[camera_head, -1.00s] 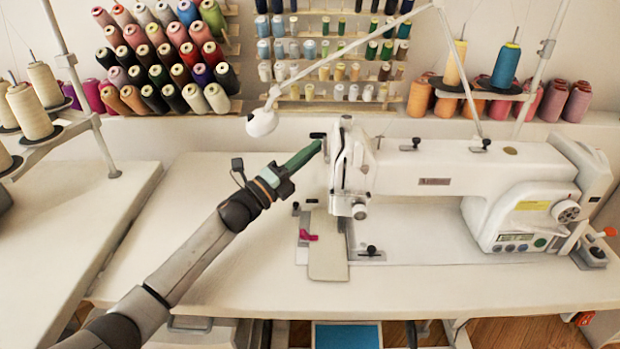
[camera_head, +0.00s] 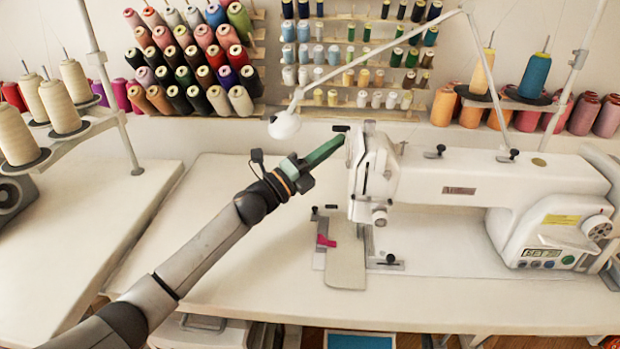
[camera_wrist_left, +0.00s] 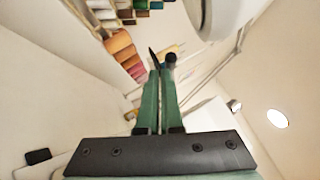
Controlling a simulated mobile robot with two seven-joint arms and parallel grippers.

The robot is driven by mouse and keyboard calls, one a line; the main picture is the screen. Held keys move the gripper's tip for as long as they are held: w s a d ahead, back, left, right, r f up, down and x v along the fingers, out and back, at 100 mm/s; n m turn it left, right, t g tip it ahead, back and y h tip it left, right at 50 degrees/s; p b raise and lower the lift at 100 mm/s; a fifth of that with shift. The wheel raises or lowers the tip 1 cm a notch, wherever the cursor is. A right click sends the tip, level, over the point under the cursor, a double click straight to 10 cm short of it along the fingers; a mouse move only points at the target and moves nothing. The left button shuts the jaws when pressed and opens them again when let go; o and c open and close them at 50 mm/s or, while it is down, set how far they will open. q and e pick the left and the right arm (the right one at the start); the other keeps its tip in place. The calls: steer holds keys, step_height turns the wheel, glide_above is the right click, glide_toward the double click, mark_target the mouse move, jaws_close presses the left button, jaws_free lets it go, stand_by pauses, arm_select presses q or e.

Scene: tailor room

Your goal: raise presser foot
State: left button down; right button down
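The white sewing machine (camera_head: 470,182) stands on the table at right, its head end (camera_head: 374,175) facing my left gripper. The presser foot is too small to make out beneath the head end. My left gripper (camera_head: 338,142) reaches in from the left, its green fingers close together at the upper left of the head end. A small black piece (camera_head: 341,128) shows just above the fingertips; I cannot tell if they touch. My right gripper is not in view.
A white lamp head (camera_head: 284,125) on a thin arm hangs behind my gripper. Thread racks (camera_head: 350,105) line the wall. A pink piece (camera_head: 325,241) lies by the machine's plate (camera_head: 346,265). The table (camera_head: 250,280) is clear in front.

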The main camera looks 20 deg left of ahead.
arm_select(q)
steer(key=v, duration=1.2)
steer(key=shift+a+f, duration=0.15)
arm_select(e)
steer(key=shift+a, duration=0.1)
arm_select(q)
steer(key=shift+s, duration=0.1)
